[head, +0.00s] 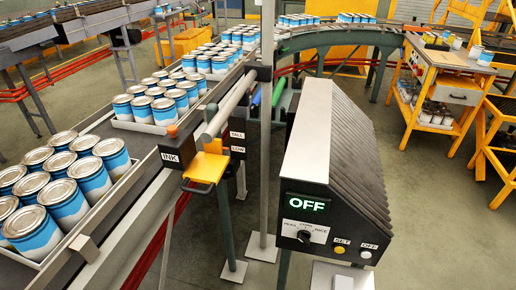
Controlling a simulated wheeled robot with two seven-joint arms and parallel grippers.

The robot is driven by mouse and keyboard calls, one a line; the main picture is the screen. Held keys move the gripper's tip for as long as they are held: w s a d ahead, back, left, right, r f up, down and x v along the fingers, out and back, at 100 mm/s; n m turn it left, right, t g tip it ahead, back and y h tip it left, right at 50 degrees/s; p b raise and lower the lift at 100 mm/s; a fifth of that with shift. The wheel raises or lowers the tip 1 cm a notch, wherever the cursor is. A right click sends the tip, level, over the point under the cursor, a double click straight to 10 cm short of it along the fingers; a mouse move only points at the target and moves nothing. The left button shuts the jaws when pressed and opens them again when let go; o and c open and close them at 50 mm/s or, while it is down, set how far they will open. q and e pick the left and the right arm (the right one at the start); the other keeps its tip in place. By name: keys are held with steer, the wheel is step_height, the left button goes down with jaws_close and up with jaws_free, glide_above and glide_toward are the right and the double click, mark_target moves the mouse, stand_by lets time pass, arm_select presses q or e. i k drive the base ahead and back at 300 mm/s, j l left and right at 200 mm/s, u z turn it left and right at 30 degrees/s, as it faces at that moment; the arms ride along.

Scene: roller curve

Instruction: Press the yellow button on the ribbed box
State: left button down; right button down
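The ribbed box (353,165) stands right of centre, with a pale top plate and dark ribs along its right side. Its front panel carries a lit display (305,204) reading OFF in green. Below it is a dark knob (303,236) on a white labelled dial. The yellow button (339,250) is low on the panel, under a SET label. A white button (365,254) is to its right, under an OFF label. Neither of my grippers shows in this view, so nothing of them is seen near the button.
Trays of blue-and-white cans (60,195) sit on the conveyor (92,262) at left, which leads to a curve at the back. A yellow bracket (206,166) and a grey post (266,120) stand left of the box. A workbench (447,62) is at back right.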

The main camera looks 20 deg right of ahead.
mark_target(340, 250)
steer(key=z, duration=1.45)
